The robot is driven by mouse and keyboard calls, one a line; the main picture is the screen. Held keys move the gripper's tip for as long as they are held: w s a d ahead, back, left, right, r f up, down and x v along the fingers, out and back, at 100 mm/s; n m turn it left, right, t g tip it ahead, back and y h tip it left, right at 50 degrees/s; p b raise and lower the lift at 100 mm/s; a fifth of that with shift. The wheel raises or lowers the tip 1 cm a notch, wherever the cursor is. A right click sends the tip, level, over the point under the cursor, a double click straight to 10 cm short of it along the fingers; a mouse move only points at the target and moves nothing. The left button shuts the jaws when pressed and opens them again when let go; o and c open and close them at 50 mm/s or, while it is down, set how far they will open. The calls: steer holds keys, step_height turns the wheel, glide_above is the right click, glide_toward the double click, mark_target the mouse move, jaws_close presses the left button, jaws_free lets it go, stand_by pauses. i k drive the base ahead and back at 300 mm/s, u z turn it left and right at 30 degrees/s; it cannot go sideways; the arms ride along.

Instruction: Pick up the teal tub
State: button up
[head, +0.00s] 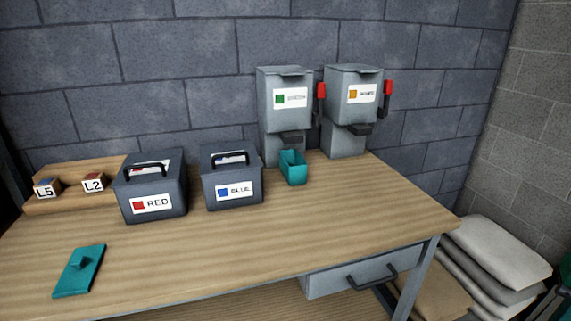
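The teal tub (293,173) is a small open-topped box. It stands upright on the wooden table, beneath the spout of the left grey dispenser with the green label. Its inside is mostly hidden, so I cannot tell whether it holds anything. A flat teal piece with a raised grip (79,270), like a lid, lies at the table's front left. My gripper is not in view.
Dark boxes labelled RED (152,185) and BLUE (231,178) stand left of the tub. Two grey dispensers (286,100) with red levers stand behind. Small L5 and L2 blocks (93,183) sit on a wooden stand. The table's (270,240) front middle is clear.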

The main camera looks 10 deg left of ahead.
mark_target(294, 168)
steer(key=z, duration=0.05)
steer(key=i, duration=1)
